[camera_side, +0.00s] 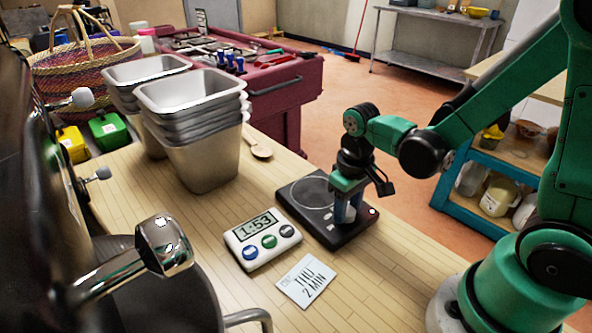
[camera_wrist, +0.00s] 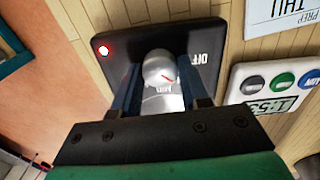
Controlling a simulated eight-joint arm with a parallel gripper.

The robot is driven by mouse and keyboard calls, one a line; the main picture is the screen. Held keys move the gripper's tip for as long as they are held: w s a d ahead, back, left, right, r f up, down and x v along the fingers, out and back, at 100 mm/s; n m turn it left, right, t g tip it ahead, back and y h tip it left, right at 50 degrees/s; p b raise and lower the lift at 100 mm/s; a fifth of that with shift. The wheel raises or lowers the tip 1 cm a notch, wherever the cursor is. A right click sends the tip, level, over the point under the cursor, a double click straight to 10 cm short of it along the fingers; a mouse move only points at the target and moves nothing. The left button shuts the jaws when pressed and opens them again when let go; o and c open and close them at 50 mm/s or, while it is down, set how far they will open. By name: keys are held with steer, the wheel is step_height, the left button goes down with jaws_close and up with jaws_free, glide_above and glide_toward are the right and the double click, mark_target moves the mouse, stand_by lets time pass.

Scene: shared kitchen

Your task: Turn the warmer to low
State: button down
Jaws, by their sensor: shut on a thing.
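The warmer (camera_side: 305,192) is a flat black unit with a round plate, lying on the wooden counter. Its control end fills the upper middle of the wrist view (camera_wrist: 205,35). My gripper (camera_side: 346,208) points down over the control end. In the wrist view my gripper (camera_wrist: 163,88) has one finger on each side of the pale round knob (camera_wrist: 158,68) and is shut on it. The knob carries a short red mark. A red light (camera_wrist: 103,50) glows at the warmer's corner.
Stacked steel pans (camera_side: 200,155) and a wooden spoon (camera_side: 258,149) are farther back. A metal lever (camera_side: 160,247) juts in at front left.

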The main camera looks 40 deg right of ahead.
steer(key=shift+m, duration=0.4)
steer(key=shift+c, duration=2.1)
jaws_free()
steer(key=shift+r, duration=2.8)
steer(key=shift+w+a+r+n+t, duration=0.1)
steer(key=shift+a+r+n+t, duration=0.15)
steer(key=shift+r+t, duration=0.8)
steer(key=shift+s+a+r+n+t, duration=0.15)
steer(key=shift+a+r+t, duration=0.15)
steer(key=shift+r+t, duration=0.7)
steer(key=shift+w+a+r+n+t, duration=0.2)
steer(key=shift+r+t, duration=0.4)
steer(key=shift+t, duration=0.85)
